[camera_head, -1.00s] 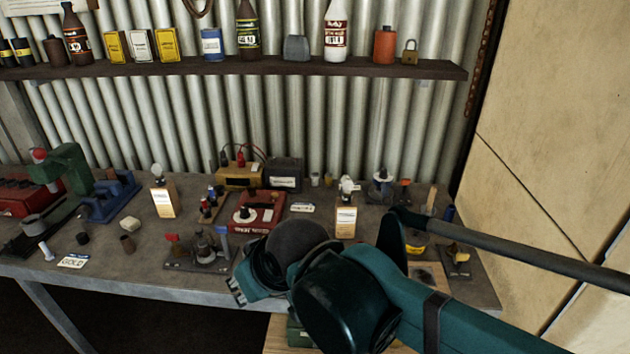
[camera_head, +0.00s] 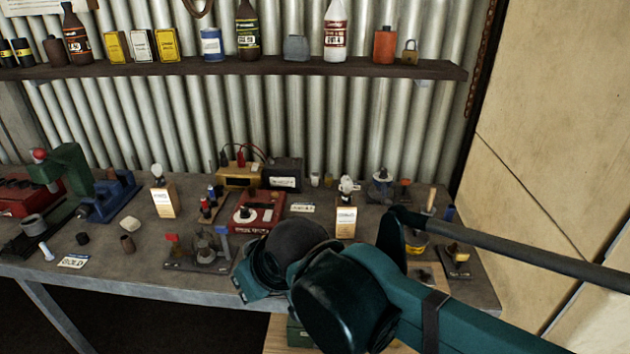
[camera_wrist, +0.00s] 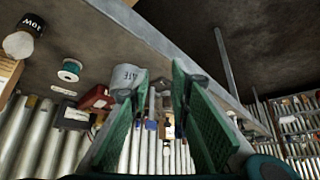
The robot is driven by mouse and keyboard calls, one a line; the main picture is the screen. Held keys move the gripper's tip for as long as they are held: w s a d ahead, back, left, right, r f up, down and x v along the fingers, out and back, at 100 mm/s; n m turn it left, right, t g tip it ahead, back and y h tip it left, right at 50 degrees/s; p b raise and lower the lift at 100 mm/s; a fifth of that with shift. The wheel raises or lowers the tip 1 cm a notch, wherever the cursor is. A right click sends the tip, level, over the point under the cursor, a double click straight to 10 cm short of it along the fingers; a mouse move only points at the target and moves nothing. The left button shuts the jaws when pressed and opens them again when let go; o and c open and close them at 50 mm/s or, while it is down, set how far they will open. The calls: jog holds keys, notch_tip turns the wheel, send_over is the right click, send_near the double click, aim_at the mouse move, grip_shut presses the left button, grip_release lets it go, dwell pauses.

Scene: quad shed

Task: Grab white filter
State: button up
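My gripper (camera_wrist: 160,88) shows in the wrist view as two green ridged pads with a wide gap between them. It is open, with nothing held. A pale grey-white cylinder (camera_wrist: 126,76) with dark lettering is by the tip of the left pad, which overlaps its lower part. It may be the white filter; I cannot tell for sure, nor whether the pad touches it. In the head view, my arm hides most of the gripper at the front edge of the workbench. A small off-white block (camera_head: 130,224) lies at the left of the bench.
The workbench (camera_head: 120,275) is crowded. A red case (camera_head: 262,210), a box with a bulb on top (camera_head: 345,220) and a small clamp stand (camera_head: 205,255) are near my arm. A shelf (camera_head: 270,66) with bottles and tins runs above. Bare bench lies at front left.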

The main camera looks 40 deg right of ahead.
jog(key=w+d+r+m+g+h+p, duration=0.1)
jog(key=w+d+r+m+p, duration=0.15)
jog(key=w+d+p, duration=0.5)
jog(key=w+d+r+m+h+p, duration=0.1)
jog(key=w+d+r+p, duration=0.3)
jog(key=w+d+p, duration=0.4)
jog(key=w+d+f+m+g+p, duration=0.1)
jog(key=d+p, duration=0.4)
jog(key=d, duration=0.5)
jog(key=w+d+f+m+g+p, duration=0.1)
jog(key=d+f+p, duration=0.4)
jog(key=d, duration=0.6)
jog(key=shift+w+f+m+h+p, duration=0.25)
jog(key=shift+w+m+p, duration=0.35)
jog(key=shift+w, duration=0.45)
jog(key=p, duration=0.2)
send_over(316, 176)
jog(key=s+a, duration=0.2)
jog(key=shift+d, duration=0.25)
jog(key=shift+w+d, duration=0.1)
jog(key=shift+w, duration=0.05)
